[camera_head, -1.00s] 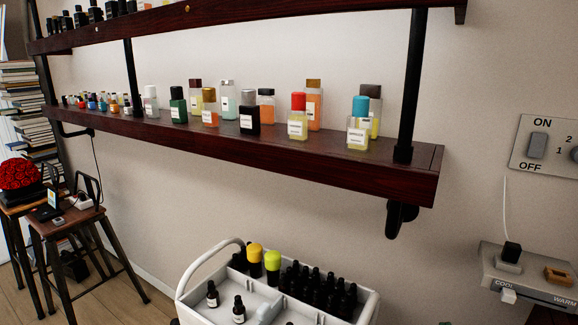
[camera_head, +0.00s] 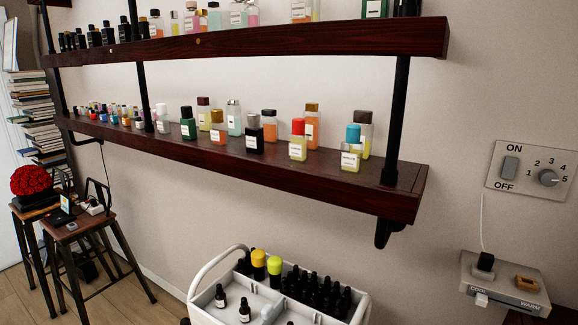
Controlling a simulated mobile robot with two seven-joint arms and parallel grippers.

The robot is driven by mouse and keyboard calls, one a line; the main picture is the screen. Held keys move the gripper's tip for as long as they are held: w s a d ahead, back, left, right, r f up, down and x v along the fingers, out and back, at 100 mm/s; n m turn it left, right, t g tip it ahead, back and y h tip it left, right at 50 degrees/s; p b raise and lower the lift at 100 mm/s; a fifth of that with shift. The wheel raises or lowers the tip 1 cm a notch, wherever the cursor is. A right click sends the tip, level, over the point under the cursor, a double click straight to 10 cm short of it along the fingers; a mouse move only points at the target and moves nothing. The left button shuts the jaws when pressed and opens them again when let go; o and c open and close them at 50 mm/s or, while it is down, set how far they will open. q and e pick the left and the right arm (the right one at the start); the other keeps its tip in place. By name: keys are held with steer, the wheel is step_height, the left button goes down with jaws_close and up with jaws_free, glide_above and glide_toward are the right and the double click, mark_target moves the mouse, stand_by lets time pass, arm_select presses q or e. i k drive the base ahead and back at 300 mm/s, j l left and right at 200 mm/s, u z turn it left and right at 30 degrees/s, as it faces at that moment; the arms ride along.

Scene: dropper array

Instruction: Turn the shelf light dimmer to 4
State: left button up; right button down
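The dimmer knob (camera_head: 548,177) is a round grey dial on a grey wall panel (camera_head: 522,187) at the right edge of the head view. Numbers 1 to 5 curve around the dial. Its pointer mark seems to face right, toward 5, but it is small. A rocker switch (camera_head: 510,167) marked ON above and OFF below sits left of the dial. A second control box (camera_head: 478,272) marked COOL and WARM sits below the panel. Neither of my grippers shows.
A dark wooden shelf (camera_head: 290,180) with several bottles juts from the wall left of the panel. A white cart (camera_head: 205,312) with dark bottles stands below. Stools (camera_head: 75,232) stand at left. The wall around the panel is clear.

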mark_target(548, 178)
steer(key=z, duration=1.3)
